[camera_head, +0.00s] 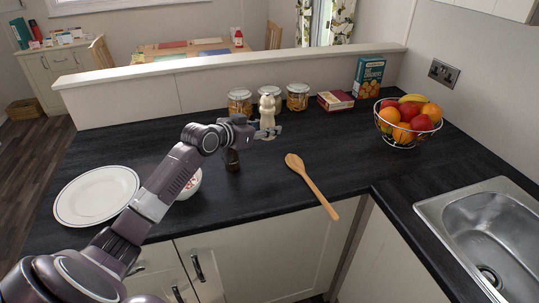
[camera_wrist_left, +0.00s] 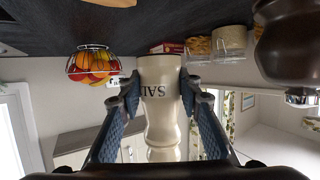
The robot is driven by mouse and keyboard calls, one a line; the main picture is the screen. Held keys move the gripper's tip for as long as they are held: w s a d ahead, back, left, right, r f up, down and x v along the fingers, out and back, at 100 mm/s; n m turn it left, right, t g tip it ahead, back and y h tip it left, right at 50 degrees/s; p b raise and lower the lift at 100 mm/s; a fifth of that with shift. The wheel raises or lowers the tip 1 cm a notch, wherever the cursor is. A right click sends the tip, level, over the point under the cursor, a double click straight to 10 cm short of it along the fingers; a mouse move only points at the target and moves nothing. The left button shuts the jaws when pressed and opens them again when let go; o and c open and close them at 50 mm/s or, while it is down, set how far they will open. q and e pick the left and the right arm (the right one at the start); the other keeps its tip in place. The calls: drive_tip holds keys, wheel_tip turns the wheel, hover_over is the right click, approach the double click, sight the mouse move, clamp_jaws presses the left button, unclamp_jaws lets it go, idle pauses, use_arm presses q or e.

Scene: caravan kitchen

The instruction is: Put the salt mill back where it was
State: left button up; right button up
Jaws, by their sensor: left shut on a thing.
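The cream salt mill (camera_head: 267,108) is upright in the head view, above the back half of the dark worktop. In the left wrist view the salt mill (camera_wrist_left: 160,110) appears upside down with the letters "SAL" visible. My left gripper (camera_head: 269,132) is shut on its lower body, one finger on each side, as the left wrist view (camera_wrist_left: 160,84) shows. I cannot tell whether its base touches the worktop. A dark brown mill (camera_head: 232,161) stands just left and in front, partly hidden by my gripper; it also shows in the left wrist view (camera_wrist_left: 292,45). My right gripper is not in view.
Glass jars (camera_head: 297,97), a dark red box (camera_head: 335,100) and a teal carton (camera_head: 369,77) stand along the back. A fruit basket (camera_head: 408,121) is right, a wooden spoon (camera_head: 313,185) front centre. A plate (camera_head: 97,194) and bowl (camera_head: 191,186) are left; the sink (camera_head: 490,235) is right.

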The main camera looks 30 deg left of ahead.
use_arm(q)
hover_over(268, 164)
wheel_tip(268, 164, down, 6)
drive_tip(key=shift+r, duration=0.15)
drive_tip(key=shift+a+f, duration=0.1)
drive_tip(key=shift+f, duration=2.5)
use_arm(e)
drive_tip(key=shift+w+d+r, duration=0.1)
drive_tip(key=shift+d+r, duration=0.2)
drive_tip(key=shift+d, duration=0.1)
use_arm(q)
drive_tip(key=shift+f, duration=0.15)
drive_tip(key=o, duration=1.2)
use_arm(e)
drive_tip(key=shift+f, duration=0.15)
